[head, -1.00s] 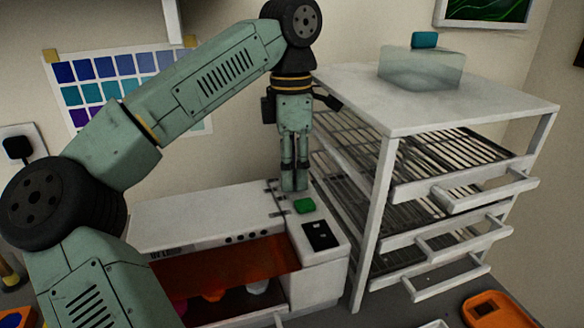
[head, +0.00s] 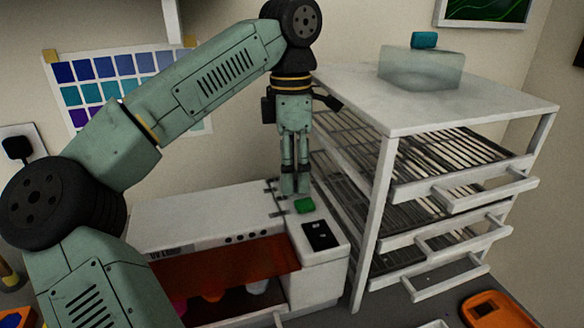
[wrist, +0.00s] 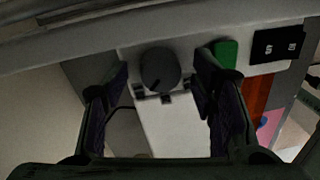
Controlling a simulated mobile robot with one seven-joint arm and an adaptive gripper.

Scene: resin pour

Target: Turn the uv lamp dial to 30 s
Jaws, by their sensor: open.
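The UV lamp (head: 318,272) is a white box with an orange window, standing on the bench. Its dial (wrist: 160,70) is a dark round knob on the white top panel, seen in the wrist view with small dark marks around its lower side. A pointer line on the knob faces the bottom of that picture, slightly left. My gripper (head: 295,190) points down over the back of the panel, and hides the dial in the head view. In the wrist view my gripper (wrist: 161,78) is open, one finger on each side of the dial, with visible gaps; contact cannot be seen.
A green button (head: 304,206) and a black display (head: 320,235) sit on the panel in front of my gripper. A white drying rack (head: 383,215) with wire shelves stands close on the right, a clear block (head: 420,72) on top. An orange tray (head: 500,310) lies front right.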

